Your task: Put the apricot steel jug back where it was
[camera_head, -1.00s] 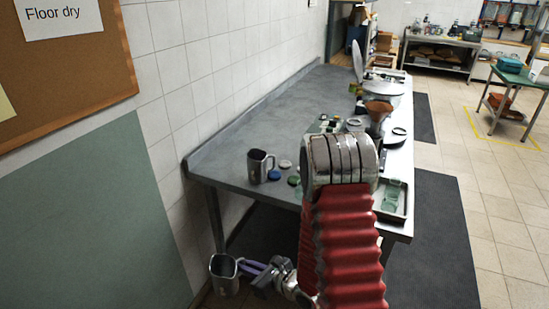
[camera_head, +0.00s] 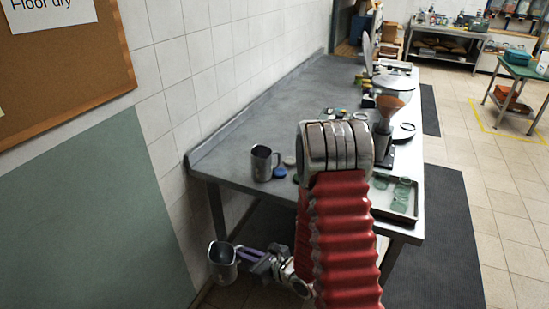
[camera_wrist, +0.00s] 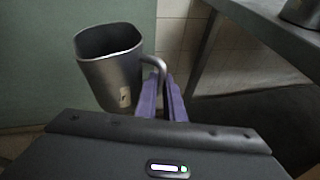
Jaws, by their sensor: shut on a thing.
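A grey steel jug (camera_head: 222,265) hangs at the lower left in the head view, beside the near end of the bench and below its top. It also shows in the wrist view (camera_wrist: 112,82), upright, open at the top, with a small pale label. I cannot make out an apricot colour on it. My gripper (camera_head: 254,254) is shut on its handle; its purple fingers (camera_wrist: 162,98) show in the wrist view. A second steel jug (camera_head: 261,165) stands on the bench near its left corner. Its edge shows at the wrist view's upper right.
The grey bench (camera_head: 228,165) has bare room at the left and back. A blue lid (camera_head: 279,172) lies beside the standing jug. A tiled wall borders the left.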

